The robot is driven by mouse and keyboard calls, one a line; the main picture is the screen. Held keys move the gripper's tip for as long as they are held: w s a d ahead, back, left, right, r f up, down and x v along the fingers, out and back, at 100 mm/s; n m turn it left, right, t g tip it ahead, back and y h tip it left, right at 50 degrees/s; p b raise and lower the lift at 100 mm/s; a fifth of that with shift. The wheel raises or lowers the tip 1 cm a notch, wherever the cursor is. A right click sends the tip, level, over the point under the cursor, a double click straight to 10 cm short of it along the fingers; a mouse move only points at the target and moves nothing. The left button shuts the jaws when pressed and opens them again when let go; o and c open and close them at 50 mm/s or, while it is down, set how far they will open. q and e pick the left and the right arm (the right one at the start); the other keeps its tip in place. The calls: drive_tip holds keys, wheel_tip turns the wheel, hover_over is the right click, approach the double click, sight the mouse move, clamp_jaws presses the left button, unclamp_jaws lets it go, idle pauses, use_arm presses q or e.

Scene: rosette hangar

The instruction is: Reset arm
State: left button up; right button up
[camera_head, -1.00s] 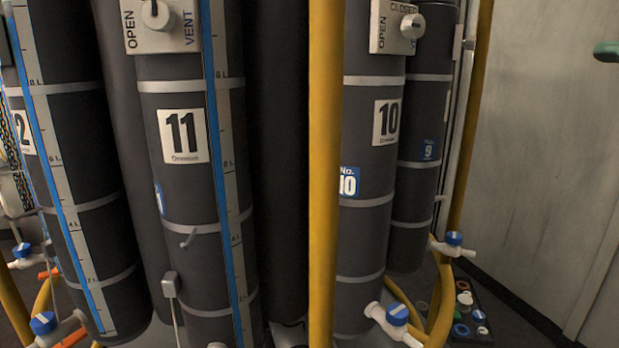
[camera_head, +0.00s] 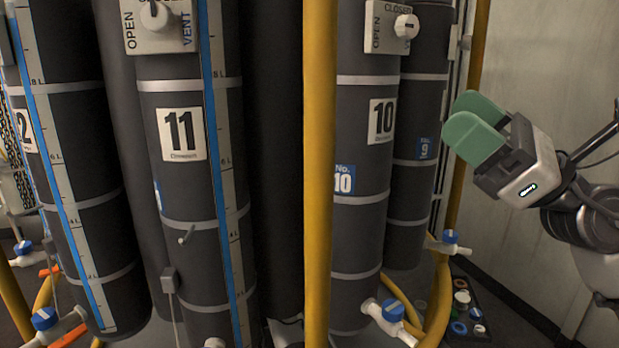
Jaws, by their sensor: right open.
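My right gripper (camera_head: 476,128) is at the right of the head view, with green finger pads and a grey and white body. It is open and holds nothing that I can see. It stands in front of the bottle column at the right and the pale wall; I see no contact with either. My left gripper is not in view.
Tall dark bottles numbered 11 (camera_head: 181,190) and 10 (camera_head: 366,230) stand ahead. A yellow post (camera_head: 319,200) rises between them. Blue-handled valves (camera_head: 392,311) stick out low down. A dark tray (camera_head: 478,335) with coloured rings lies on the floor at right.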

drive_tip(key=w+d+f+n+t+h, duration=0.2)
drive_tip(key=f+n+t+h, duration=0.3)
drive_tip(key=f+n+h, duration=0.45)
drive_tip(key=w+d+f+n+t+h, duration=0.15)
drive_tip(key=f+n+t+h, duration=0.35)
drive_tip(key=n, duration=0.8)
drive_tip(key=w+d+f+n+t+h, duration=0.2)
drive_tip(key=d+f+n+t+h, duration=0.15)
drive_tip(key=f+n+h, duration=0.7)
drive_tip(key=s+f+m+g, duration=0.3)
drive_tip(key=f+m+g, duration=0.25)
drive_tip(key=f, duration=0.55)
drive_tip(key=s+a+f+m+g+y, duration=0.25)
drive_tip(key=s+f+m+g, duration=0.45)
drive_tip(key=s+f+g, duration=1.1)
drive_tip(key=s+f+t, duration=0.2)
drive_tip(key=s+f, duration=0.1)
drive_tip(key=f, duration=1.2)
drive_tip(key=s+f+t, duration=0.1)
drive_tip(key=s+f, duration=0.2)
drive_tip(key=f, duration=1.1)
drive_tip(key=s+d+f+n+g, duration=0.1)
drive_tip(key=s+d+f, duration=0.1)
drive_tip(key=s+f, duration=1.3)
drive_tip(key=shift+s, duration=0.5)
